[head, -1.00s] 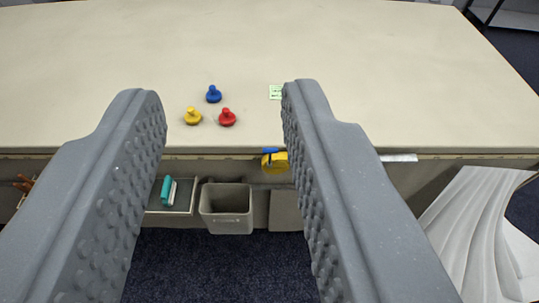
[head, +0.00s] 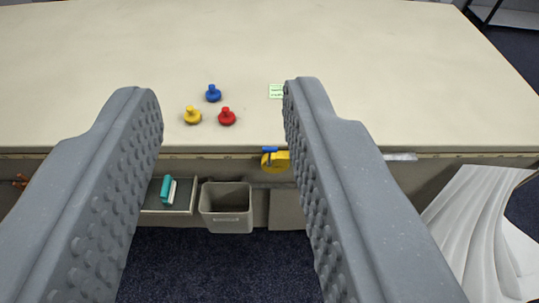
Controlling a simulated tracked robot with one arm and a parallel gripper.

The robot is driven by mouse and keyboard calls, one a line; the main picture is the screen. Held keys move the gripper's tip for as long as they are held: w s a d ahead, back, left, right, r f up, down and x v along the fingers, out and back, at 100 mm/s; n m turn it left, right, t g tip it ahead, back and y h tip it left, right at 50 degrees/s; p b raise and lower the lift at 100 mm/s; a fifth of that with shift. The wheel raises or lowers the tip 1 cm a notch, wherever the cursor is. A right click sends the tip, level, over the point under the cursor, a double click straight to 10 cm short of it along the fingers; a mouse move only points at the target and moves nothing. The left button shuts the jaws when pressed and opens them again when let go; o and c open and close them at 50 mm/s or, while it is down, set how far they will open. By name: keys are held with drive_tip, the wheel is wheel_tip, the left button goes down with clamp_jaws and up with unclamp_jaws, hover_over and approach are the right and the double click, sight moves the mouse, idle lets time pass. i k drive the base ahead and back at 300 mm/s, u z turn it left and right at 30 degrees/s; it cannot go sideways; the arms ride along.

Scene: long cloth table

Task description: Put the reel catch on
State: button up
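A yellow reel (head: 276,162) hangs at the table's front edge, just left of my gripper's right finger, which covers part of its right side. A small blue piece (head: 270,150), which looks like the catch, sits at the top of the reel; I cannot tell whether it is on or off. My gripper (head: 222,95) is open and empty, its two ridged grey fingers wide apart, with the reel showing between them, farther away.
Blue (head: 213,94), yellow (head: 192,115) and red (head: 227,117) knobs stand on the cloth table (head: 380,60) beside a green label (head: 276,91). Below the edge are a grey bin (head: 227,208) and a tray (head: 181,200) with a teal-and-white item (head: 169,189). White sheets (head: 475,230) lie at right.

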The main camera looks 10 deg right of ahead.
sight(270, 150)
drive_tip(key=u, duration=2.45)
drive_tip(key=k, duration=1.05)
drive_tip(key=z, duration=2.05)
drive_tip(key=i, duration=1)
drive_tip(key=u, duration=0.05)
